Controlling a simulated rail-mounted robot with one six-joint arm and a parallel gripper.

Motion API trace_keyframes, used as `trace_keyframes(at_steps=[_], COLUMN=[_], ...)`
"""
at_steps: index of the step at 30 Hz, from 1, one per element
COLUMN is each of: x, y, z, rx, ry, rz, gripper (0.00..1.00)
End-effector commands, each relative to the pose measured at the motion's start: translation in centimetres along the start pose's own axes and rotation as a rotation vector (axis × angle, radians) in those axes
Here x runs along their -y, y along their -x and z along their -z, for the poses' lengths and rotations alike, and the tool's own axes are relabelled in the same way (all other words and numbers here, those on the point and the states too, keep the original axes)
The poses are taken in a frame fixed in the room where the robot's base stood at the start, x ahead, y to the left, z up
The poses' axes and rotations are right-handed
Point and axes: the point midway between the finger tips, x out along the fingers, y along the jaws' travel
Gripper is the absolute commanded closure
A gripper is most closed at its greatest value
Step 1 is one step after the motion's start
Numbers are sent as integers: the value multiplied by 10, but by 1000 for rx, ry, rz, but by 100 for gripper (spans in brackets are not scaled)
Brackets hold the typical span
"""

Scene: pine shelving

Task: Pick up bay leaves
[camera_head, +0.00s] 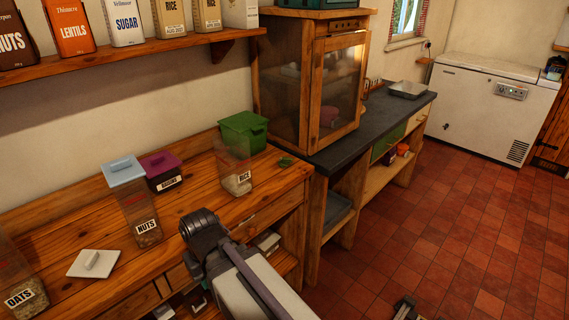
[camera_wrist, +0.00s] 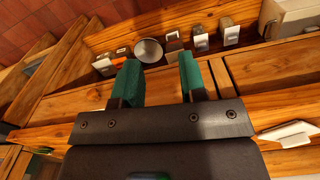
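I cannot make out which item is the bay leaves; no readable label shows that name. In the wrist view, several small jars and packets stand in a row on a wooden shelf below the counter, among them a grey-lidded jar (camera_wrist: 200,38) and a white-topped one (camera_wrist: 231,36). A round metal bowl or pan (camera_wrist: 149,50) is in the same row. My gripper (camera_wrist: 160,76) is open and empty, its two green-padded fingers apart above the wood edge, short of the row.
The wooden counter (camera_head: 194,193) holds a nuts container (camera_head: 145,222), a purple raisins box (camera_head: 163,175), a rice container (camera_head: 238,178) and a white lid (camera_head: 94,263). A glass-fronted cabinet (camera_head: 330,85) stands to the right. The upper shelf (camera_head: 150,48) holds boxes. The tiled floor (camera_head: 400,230) is largely clear.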

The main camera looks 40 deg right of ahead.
Motion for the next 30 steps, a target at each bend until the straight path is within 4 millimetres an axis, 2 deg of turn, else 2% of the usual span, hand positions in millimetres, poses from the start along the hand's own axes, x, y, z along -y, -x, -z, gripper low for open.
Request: trace_keyframes(at_steps=[13, 30], x=[0, 0], y=[0, 0], z=[0, 0], rx=[0, 0], ry=[0, 0], rz=[0, 0], gripper=[62, 7])
